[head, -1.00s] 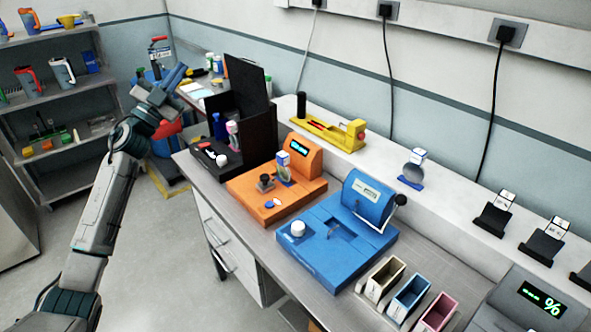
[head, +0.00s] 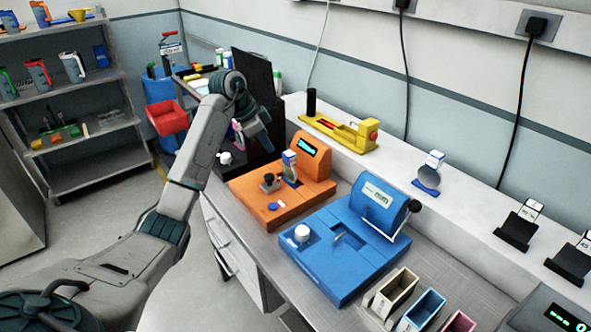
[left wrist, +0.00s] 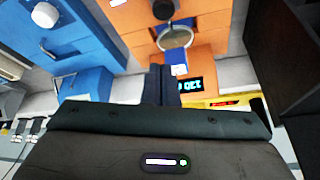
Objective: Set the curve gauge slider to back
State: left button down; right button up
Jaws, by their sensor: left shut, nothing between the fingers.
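No label in view marks which instrument is the curve gauge. An orange instrument (head: 245,194) on the bench has a sloped lit display, a dark knob and a lens standing upright in front of the display. It also shows in the left wrist view (left wrist: 200,18). A blue instrument (head: 335,268) with a white knob sits to its right. A yellow device (head: 330,130) with a red channel lies on the ledge behind. Any slider's position is too small to tell. My left gripper (head: 265,146) is shut and empty, above the bench left of the orange instrument. My right gripper is out of view.
A dark open case (head: 256,92) stands close behind my left gripper. Several small bins, one cream (head: 396,290), line the bench's front right. A lens on a stand (head: 429,177) and dark holders (head: 518,228) sit on the ledge. A shelf (head: 85,178) stands at the far left.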

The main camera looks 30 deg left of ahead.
pick_arm(q)
jog(key=shift+s+a+f+n+g+y, duration=0.25)
jog(key=shift+a+n+g+y, duration=0.2)
jog(key=shift+n, duration=0.25)
jog(key=shift+d, duration=0.1)
jog(key=p, duration=0.2)
send_over(277, 183)
notch_tip(277, 183, down, 9)
jog(key=shift+f, duration=0.2)
